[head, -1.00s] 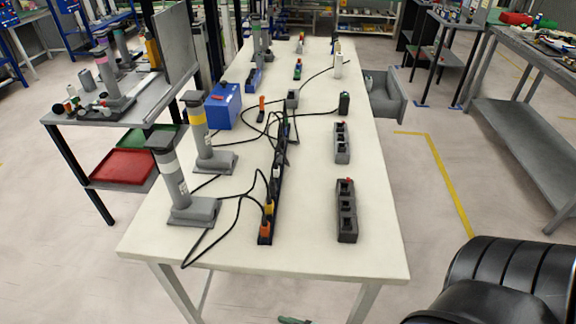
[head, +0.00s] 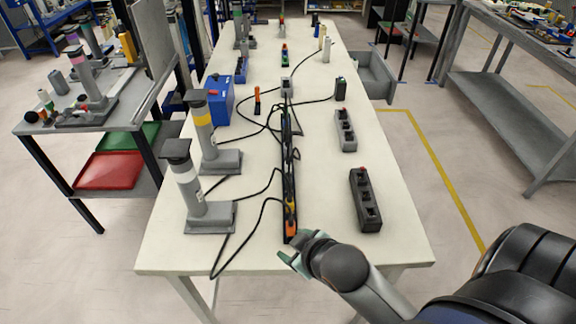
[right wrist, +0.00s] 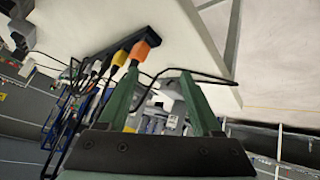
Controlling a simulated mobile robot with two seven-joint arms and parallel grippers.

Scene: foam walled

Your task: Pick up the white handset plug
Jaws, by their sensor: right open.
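A black power strip (head: 287,165) runs lengthwise down the middle of the white table, with several corded plugs in it. An orange plug (head: 291,229) is at its near end, with a yellow plug (head: 291,206) behind it. Both also show in the right wrist view, the orange one (right wrist: 146,48) nearest and the yellow one (right wrist: 120,60) beyond. My right gripper (head: 301,250) is open and empty at the table's front edge, close to the orange plug.
Two grey posts on bases, one white-banded (head: 188,182) and one yellow-banded (head: 205,130), stand left of the strip. Dark socket blocks (head: 366,200) lie to the right. Black cords loop across the table (head: 160,255) on the left. The front right tabletop is clear.

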